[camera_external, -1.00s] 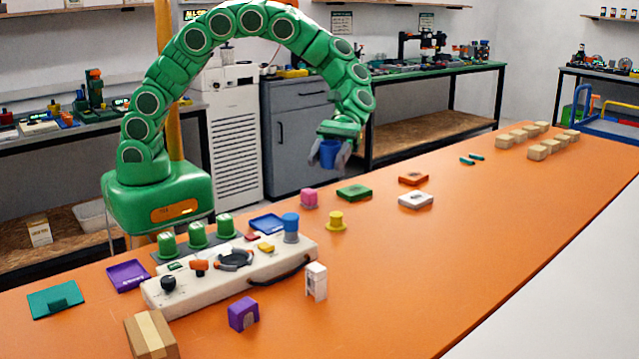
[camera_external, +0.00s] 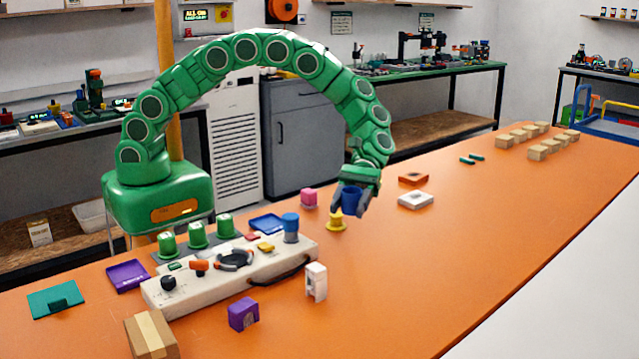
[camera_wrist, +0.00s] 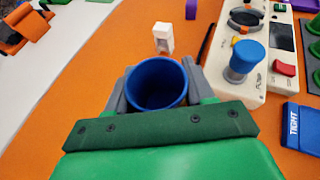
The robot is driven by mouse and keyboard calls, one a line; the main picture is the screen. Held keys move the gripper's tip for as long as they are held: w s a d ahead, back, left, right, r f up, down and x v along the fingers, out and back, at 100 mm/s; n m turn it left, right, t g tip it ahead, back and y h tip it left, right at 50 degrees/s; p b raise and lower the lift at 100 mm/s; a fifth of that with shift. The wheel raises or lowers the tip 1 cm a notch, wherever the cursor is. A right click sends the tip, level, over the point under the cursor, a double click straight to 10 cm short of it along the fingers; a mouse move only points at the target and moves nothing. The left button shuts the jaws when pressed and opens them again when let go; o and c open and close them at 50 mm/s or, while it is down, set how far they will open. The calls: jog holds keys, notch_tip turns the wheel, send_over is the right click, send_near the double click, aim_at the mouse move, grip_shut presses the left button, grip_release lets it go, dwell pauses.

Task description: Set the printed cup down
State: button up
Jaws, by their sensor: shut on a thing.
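My gripper (camera_external: 351,203) is shut on the cup, with a grey finger at each side. In the wrist view the cup (camera_wrist: 157,83) shows its open, empty-looking mouth between the fingers (camera_wrist: 160,95). The cup's underside and its exact height above the table are hidden.
A white control panel (camera_external: 215,290) with a blue knob (camera_external: 291,226) stands left of the cup.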

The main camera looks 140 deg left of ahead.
send_over(381, 266)
jog(key=s, duration=0.1)
jog(key=f, duration=0.6)
jog(key=shift+s+d, duration=0.1)
jog(key=shift+d, duration=0.25)
jog(key=shift+w+a+f, duration=0.2)
jog(key=shift+w+f, duration=0.4)
jog(key=shift+f, duration=1.7)
jog(key=shift+f, duration=0.15)
jog(key=o, duration=1)
